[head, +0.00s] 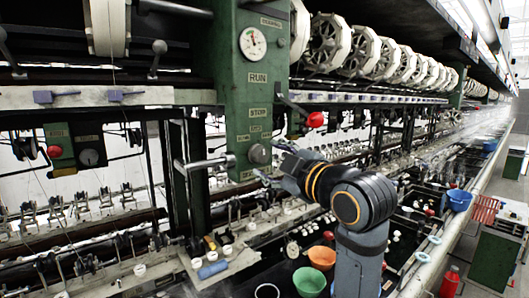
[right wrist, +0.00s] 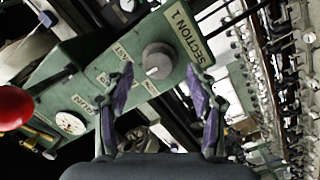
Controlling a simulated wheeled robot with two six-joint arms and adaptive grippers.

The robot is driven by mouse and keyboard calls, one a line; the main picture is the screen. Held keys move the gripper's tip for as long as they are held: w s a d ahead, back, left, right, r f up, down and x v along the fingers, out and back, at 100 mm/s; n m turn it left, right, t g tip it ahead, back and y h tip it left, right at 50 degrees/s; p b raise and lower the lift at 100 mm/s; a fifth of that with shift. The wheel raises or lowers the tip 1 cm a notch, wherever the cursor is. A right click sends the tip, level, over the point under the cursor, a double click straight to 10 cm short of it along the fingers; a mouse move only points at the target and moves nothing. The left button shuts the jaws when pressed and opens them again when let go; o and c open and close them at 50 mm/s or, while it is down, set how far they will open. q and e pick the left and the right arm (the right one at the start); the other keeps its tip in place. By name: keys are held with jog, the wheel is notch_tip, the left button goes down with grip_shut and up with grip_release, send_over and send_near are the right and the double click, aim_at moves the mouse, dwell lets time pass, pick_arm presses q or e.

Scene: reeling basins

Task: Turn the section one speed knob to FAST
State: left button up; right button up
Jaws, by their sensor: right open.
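The speed knob (head: 259,153) is a round grey knob low on the green control panel (head: 228,75). In the right wrist view the knob (right wrist: 158,60) sits beside a SECTION 1 label and smaller labels, one seeming to read FAST. My right gripper (head: 270,160) is at the panel's lower right in the head view, close to the knob. In the right wrist view its purple-padded fingers (right wrist: 159,72) are open, with the knob ahead between the fingertips and no contact visible. The pointer setting is too small to tell. My left gripper is not in view.
A red ball-ended lever (head: 316,119) sticks out right of the panel, above my right arm. A metal bar (head: 205,162) juts out left of the knob. A gauge (head: 253,42) is higher up. Orange (head: 321,257) and green (head: 308,281) bowls stand below.

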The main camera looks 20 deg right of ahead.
aim_at(260, 155)
jog(key=shift+x, duration=1.35)
jog(key=shift+s+d+r, duration=0.1)
jog(key=c, duration=1.2)
